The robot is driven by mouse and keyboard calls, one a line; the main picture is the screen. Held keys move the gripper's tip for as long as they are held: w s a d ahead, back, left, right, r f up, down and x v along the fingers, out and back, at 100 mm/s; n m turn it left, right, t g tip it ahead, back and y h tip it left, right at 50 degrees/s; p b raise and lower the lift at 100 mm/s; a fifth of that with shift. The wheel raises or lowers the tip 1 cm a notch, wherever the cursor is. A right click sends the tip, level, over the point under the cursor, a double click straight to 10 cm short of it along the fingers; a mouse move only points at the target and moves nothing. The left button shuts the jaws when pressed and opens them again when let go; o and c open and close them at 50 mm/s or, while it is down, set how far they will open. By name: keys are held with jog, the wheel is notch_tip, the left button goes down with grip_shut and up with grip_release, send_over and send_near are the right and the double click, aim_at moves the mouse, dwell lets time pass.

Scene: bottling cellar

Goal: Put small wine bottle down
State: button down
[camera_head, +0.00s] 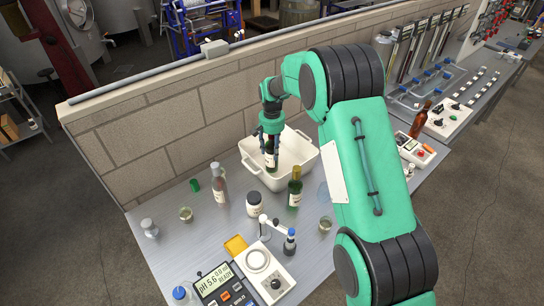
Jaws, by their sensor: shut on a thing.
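A small dark wine bottle (271,157) with a pale label stands upright in my gripper (270,137), which is shut on it near its neck. The bottle is in or over the white tub (306,157) on the bench, against the brick wall. I cannot tell whether its base touches the tub's floor. A second green wine bottle (295,188) with a yellowish cap stands on the bench, just in front of the tub.
A brick wall (180,128) runs behind. My arm hides part of the bench on the right.

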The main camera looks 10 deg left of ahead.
aim_at(272, 155)
jog(key=shift+r, duration=0.1)
jog(key=shift+f, duration=2)
jog(key=c, duration=0.9)
grip_release()
notch_tip(272, 155, up, 12)
jog(key=shift+r+p, duration=0.1)
jog(key=shift+p, duration=0.35)
